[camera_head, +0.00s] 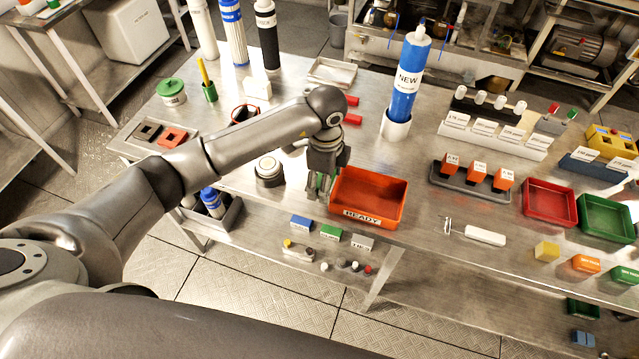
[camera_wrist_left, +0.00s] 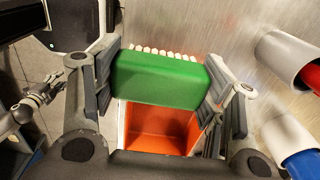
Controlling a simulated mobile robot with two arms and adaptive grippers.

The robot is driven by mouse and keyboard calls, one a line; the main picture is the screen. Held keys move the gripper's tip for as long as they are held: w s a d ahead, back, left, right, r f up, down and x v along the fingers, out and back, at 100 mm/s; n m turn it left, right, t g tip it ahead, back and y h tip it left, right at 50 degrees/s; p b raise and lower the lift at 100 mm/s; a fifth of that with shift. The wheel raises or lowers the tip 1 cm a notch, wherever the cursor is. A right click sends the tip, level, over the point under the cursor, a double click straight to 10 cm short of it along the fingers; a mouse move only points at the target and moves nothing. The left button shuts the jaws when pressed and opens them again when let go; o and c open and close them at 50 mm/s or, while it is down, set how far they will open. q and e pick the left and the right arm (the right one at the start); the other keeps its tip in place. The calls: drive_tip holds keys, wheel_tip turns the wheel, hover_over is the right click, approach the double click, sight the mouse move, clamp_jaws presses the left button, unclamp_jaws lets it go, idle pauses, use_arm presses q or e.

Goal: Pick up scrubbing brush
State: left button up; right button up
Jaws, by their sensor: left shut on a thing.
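The scrubbing brush is a green block with a row of white bristles; it shows in the left wrist view (camera_wrist_left: 160,80). My left gripper (camera_wrist_left: 165,85) is shut on it, one finger pad at each end. I cannot tell whether the brush touches the table. A small grey jointed part at the left of the wrist view looks like my right gripper (camera_wrist_left: 42,100); its jaws are unclear.
A blue NEW filter (camera_head: 408,75) stands in a white holder behind the tray. A round gauge-like part (camera_head: 268,172) sits left of my gripper. Small labelled blocks (camera_head: 331,233) lie in front. A red tray (camera_head: 549,203) and a green tray (camera_head: 606,219) stand right.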

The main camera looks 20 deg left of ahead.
use_arm(q)
drive_tip(key=s+d+r+b, duration=0.3)
drive_tip(key=s+d+r, duration=0.3)
drive_tip(key=d, duration=0.4)
drive_tip(key=shift+s+d+r, duration=0.15)
drive_tip(key=shift+d+r, duration=0.05)
drive_tip(key=shift+r, duration=0.65)
